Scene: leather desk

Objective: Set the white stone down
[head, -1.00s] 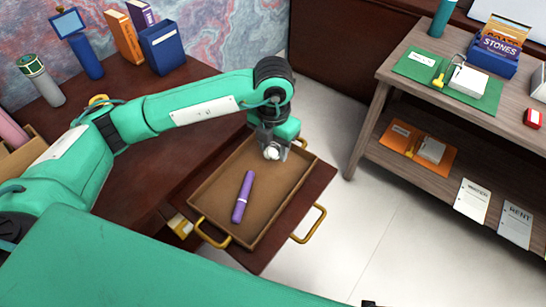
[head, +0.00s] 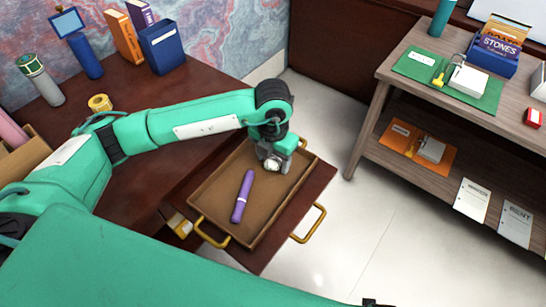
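My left gripper (head: 272,160) reaches down over the far part of a brown tray (head: 212,187) and looks shut on the white stone (head: 271,166). The stone is a small pale lump at the fingertips, partly hidden by them. I cannot tell whether it touches the tray floor. A purple stick-shaped object (head: 242,196) lies in the tray, nearer to me than the gripper and apart from it. My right gripper is not in view.
The tray has gold handles (head: 212,236) and rests on a dark red-brown surface beside the desk (head: 150,150). A yellow roll (head: 99,103), books (head: 163,47) and blue stand (head: 88,58) are on the desk. A wooden shelf (head: 400,75) stands right, with a box marked STONES (head: 497,52).

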